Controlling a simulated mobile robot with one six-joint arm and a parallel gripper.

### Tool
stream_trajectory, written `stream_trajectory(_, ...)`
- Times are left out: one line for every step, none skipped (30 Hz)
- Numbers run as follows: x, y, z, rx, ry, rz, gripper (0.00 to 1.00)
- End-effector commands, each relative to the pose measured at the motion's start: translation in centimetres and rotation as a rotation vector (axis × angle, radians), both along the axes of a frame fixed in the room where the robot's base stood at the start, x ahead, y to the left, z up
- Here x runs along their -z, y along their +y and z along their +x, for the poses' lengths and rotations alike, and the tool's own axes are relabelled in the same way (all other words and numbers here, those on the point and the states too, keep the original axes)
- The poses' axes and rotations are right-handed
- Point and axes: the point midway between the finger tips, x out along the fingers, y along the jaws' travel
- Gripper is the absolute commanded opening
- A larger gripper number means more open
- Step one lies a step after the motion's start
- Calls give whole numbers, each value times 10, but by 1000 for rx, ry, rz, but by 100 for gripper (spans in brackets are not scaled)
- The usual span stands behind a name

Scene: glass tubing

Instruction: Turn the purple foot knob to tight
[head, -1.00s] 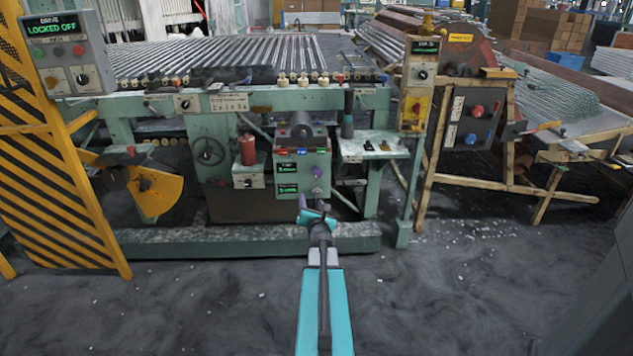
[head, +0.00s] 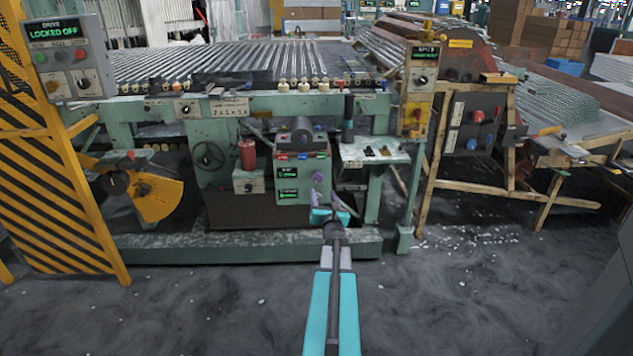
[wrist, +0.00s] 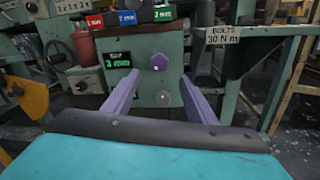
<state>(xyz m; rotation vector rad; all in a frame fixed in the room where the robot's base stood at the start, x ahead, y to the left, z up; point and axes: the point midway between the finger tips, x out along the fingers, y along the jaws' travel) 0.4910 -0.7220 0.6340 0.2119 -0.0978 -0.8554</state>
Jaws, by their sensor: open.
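The purple knob (head: 318,177) is on the right of the front of a green box (head: 290,190) under the machine. It also shows in the wrist view (wrist: 159,62), faceted, with a smaller grey round fitting (wrist: 163,97) below it. My gripper (head: 327,200) is open and empty, in front of the box and a little below and right of the knob in the head view. In the wrist view its two purple fingers (wrist: 159,78) are spread, with the knob just above and between their tips. The fingers look apart from the knob.
A red cylinder (head: 247,154) stands left, and a shelf (head: 375,153) juts out right. The floor in front is open.

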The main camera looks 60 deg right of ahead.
Motion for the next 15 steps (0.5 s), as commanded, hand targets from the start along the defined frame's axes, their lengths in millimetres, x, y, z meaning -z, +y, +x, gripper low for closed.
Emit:
stream_trajectory(0,-4,3,0,0,0,52)
stream_trajectory(0,-6,5,0,0,0,52)
stream_trajectory(0,-9,7,0,0,0,52)
stream_trajectory(0,-11,9,0,-1,-1,52)
stream_trajectory(0,-13,10,0,-1,-1,52)
stream_trajectory(0,-15,13,0,-1,-1,52)
stream_trajectory(0,-17,14,0,-1,-1,52)
stream_trajectory(0,-19,16,0,-1,-1,52)
stream_trajectory(0,-22,18,0,0,0,52)
stream_trajectory(0,-24,20,0,0,0,52)
stream_trajectory(0,-26,21,0,0,0,52)
stream_trajectory(1,-29,23,1,0,0,52)
stream_trajectory(1,-30,25,1,0,0,52)
stream_trajectory(1,-33,27,1,0,0,52)
stream_trajectory(1,-35,29,1,0,0,52)
